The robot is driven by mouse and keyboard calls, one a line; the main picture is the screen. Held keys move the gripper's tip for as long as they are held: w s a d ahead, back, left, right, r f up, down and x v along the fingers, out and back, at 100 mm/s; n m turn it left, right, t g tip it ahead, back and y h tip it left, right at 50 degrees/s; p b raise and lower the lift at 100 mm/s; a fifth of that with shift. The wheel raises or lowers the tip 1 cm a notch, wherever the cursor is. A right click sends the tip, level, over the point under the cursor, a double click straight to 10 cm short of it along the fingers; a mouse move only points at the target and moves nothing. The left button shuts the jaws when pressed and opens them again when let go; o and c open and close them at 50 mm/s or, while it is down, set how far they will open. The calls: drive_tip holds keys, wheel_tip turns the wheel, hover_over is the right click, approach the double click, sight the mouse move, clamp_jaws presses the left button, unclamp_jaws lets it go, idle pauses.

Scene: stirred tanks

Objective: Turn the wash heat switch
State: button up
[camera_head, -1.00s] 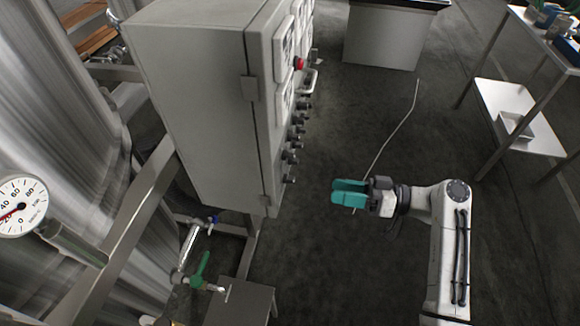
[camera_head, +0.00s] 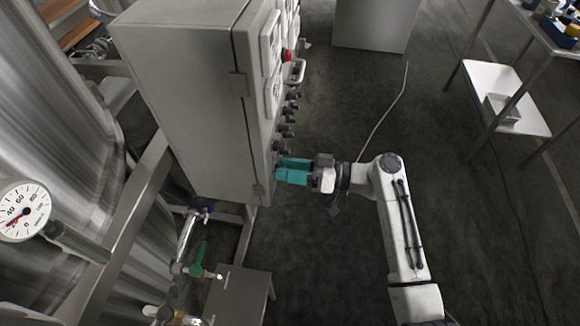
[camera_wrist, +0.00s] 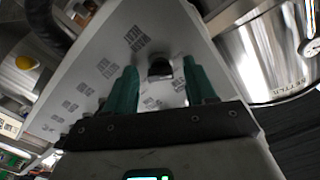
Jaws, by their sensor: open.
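A grey control cabinet (camera_head: 190,95) stands left of centre in the head view, its front face turned to the right and seen edge-on. Several dark switches (camera_head: 286,131) stick out along that face. My gripper (camera_head: 280,172) is at the lower front of the cabinet, with teal fingers pointing at the face. In the wrist view one dark switch knob (camera_wrist: 160,69) sits ahead, between my two open fingers (camera_wrist: 160,85). Contact with the knob cannot be told.
A red button (camera_head: 287,56) and a metal handle (camera_head: 297,72) are higher on the cabinet face. Steel tanks (camera_head: 75,120), a dial gauge (camera_head: 22,208) and a green-handled valve (camera_head: 199,260) are at left. A shelf table (camera_head: 505,95) is at right. The floor (camera_head: 330,240) is mostly clear.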

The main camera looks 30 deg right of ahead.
clamp_jaws()
idle(0.5)
drive_tip(key=shift+m, duration=0.3)
drive_tip(key=shift+m+p, duration=1.3)
drive_tip(key=shift+m, duration=2.2)
unclamp_jaws()
